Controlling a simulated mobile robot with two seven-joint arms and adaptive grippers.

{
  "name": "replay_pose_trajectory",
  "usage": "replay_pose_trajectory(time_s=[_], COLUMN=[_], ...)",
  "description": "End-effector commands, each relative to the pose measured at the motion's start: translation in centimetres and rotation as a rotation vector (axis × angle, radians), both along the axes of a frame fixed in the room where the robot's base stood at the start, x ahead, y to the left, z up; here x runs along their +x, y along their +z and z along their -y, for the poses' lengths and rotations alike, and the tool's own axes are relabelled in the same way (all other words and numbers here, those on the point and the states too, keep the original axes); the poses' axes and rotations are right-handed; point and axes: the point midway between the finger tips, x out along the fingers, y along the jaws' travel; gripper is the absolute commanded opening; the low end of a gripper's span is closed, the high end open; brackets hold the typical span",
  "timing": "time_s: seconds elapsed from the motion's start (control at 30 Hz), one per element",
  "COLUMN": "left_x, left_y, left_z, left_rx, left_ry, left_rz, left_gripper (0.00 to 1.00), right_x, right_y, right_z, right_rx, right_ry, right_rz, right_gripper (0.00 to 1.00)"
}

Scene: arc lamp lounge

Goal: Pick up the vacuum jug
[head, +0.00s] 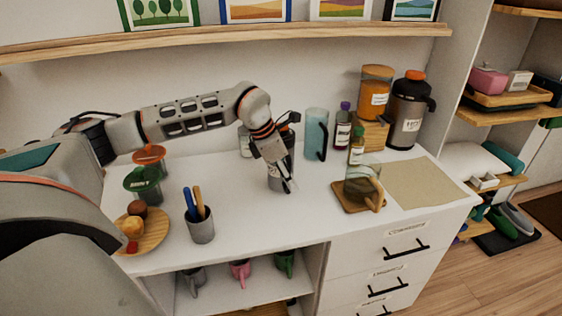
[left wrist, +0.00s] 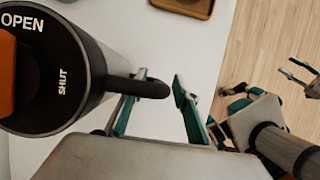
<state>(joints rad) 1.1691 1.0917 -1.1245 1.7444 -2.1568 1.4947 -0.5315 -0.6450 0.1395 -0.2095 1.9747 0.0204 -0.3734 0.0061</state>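The vacuum jug seen close in the left wrist view (left wrist: 85,75) has a dark round lid marked OPEN and SHUT, an orange button at the picture's left edge, and a black handle (left wrist: 150,88) pointing right. In the head view, a dark grey vessel (head: 289,147) stands behind my left gripper (head: 287,187), mostly hidden by it. My left gripper's fingers (left wrist: 157,98) are apart and empty, with the handle's end over the gap between them. I cannot tell whether they touch it.
Another dark jug (head: 407,115), marked HOT, stands at the back right. A blue pitcher (head: 316,133), bottles (head: 342,127) and a glass pot (head: 361,182) stand right of my gripper. A utensil cup (head: 201,229) is front left. The beige mat (head: 420,183) is clear.

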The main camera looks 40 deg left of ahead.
Motion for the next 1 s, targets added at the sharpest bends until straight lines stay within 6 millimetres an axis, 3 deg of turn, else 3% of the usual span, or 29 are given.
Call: replay_pose_trajectory(time_s=[0.23, 0.33, 0.37, 0.8, 1.0], left_x=[0.1, 0.1, 0.1, 0.3, 0.3], left_y=[-0.2, -0.2, -0.2, 0.3, 2.3], left_z=[0.0, 0.0, 0.0, 0.0, 0.0], left_rx=[0.000, 0.000, 0.000, 0.000, 0.000], left_ry=[0.000, 0.000, 0.000, -0.001, -0.001], left_rz=[0.001, 0.001, 0.001, 0.009, 0.012], left_gripper=[0.27, 0.01, 0.00, 0.00, 0.00], right_x=[0.1, 0.1, 0.1, 0.1, 0.2], right_y=[0.1, 0.1, 0.1, 0.2, 0.5], right_z=[0.1, 0.1, 0.1, 0.1, 0.0], right_rx=[-0.001, -0.002, -0.002, -0.002, 0.000], right_ry=[0.001, 0.000, 0.000, 0.000, 0.000], right_rz=[0.003, 0.003, 0.003, 0.004, 0.006], right_gripper=[0.40, 0.40, 0.40, 0.40, 0.40])
